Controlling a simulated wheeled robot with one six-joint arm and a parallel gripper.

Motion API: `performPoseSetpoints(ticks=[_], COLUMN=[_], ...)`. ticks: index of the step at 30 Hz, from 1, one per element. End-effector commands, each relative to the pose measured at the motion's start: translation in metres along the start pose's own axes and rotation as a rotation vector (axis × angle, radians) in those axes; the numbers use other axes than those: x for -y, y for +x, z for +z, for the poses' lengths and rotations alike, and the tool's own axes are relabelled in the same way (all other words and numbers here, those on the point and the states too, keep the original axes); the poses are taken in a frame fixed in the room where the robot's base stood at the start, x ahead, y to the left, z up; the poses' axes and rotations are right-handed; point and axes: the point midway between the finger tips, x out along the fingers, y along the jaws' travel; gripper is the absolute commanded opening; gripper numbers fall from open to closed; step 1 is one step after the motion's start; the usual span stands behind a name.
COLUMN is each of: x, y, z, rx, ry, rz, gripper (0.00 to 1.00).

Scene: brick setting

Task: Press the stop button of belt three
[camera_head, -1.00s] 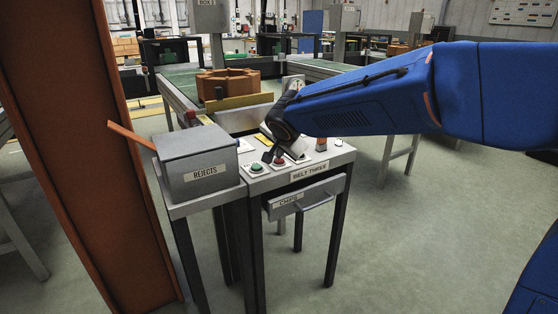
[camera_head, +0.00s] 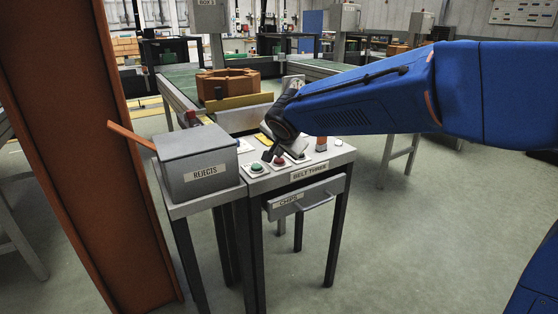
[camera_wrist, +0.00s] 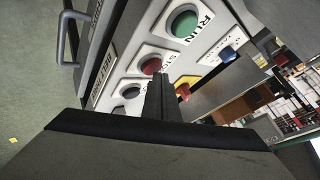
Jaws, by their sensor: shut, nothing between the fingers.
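The control panel of belt three (camera_head: 310,172) has a label reading "BELT THREE" on its front. Its red stop button (camera_head: 280,160) sits to the right of the green run button (camera_head: 257,168). In the wrist view the red button (camera_wrist: 151,66) is on a white plate with partly covered lettering, below the green button (camera_wrist: 184,24) marked RUN. My gripper (camera_head: 267,156) is shut and empty, low over the panel by these two buttons. In the wrist view its fingertips (camera_wrist: 159,79) appear just below the red button. I cannot tell whether they touch it.
The wrist view also shows a blue control (camera_wrist: 228,54), a red-on-yellow button (camera_wrist: 186,83) and a dark round control (camera_wrist: 131,92). A grey REJECTS box (camera_head: 198,172) stands left of the panel. A drawer (camera_head: 305,197) is below, and a rust-coloured column (camera_head: 85,150) rises at left.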

Motion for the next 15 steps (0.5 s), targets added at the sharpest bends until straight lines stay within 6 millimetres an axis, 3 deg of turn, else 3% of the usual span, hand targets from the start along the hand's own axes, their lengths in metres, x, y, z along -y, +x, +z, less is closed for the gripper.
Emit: performPoseSetpoints(ticks=[15], x=[0.0053], y=[-0.0073], z=[-0.0052], rx=[0.000], ry=[0.001], rz=[0.000], gripper=[0.00])
